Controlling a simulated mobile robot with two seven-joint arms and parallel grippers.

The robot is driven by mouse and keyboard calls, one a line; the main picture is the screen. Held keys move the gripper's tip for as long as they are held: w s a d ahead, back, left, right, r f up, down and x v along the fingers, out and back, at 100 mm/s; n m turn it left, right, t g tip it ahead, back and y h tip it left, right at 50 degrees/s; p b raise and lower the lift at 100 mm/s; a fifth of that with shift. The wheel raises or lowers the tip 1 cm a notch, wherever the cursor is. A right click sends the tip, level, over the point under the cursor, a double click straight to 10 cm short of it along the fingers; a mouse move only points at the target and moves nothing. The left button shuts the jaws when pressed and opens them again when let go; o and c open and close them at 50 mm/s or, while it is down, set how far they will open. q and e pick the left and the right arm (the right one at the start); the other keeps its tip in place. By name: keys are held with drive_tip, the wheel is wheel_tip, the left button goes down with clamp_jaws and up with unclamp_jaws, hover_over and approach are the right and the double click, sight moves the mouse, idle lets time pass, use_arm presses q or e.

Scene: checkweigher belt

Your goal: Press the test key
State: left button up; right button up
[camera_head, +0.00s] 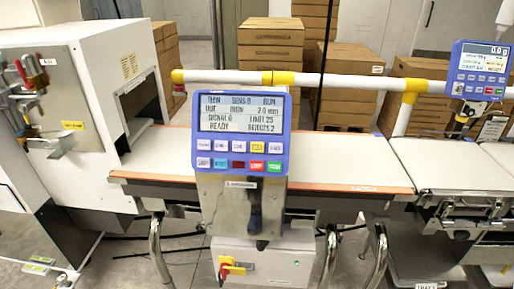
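A blue control panel (238,133) stands upright on a metal post in the middle of the head view. Its lit display (241,112) shows several lines, including READY, SIGNAL 0 and what looks like REJECTS 2. Below it are two rows of keys. The upper row has white keys and a yellow key (257,146). The lower row has a white key (204,162), a blue key (221,163), a dark red key (238,164), a red key (257,165) and a green key (274,166). Key labels are too small to read surely. Neither gripper is in view.
A conveyor belt (340,165) runs behind the panel. A white machine housing (120,70) stands left, with red-handled fittings (30,72). A second blue panel (480,72) is at right. A red and yellow switch (230,268) sits on the lower box. Space before the panel looks clear.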

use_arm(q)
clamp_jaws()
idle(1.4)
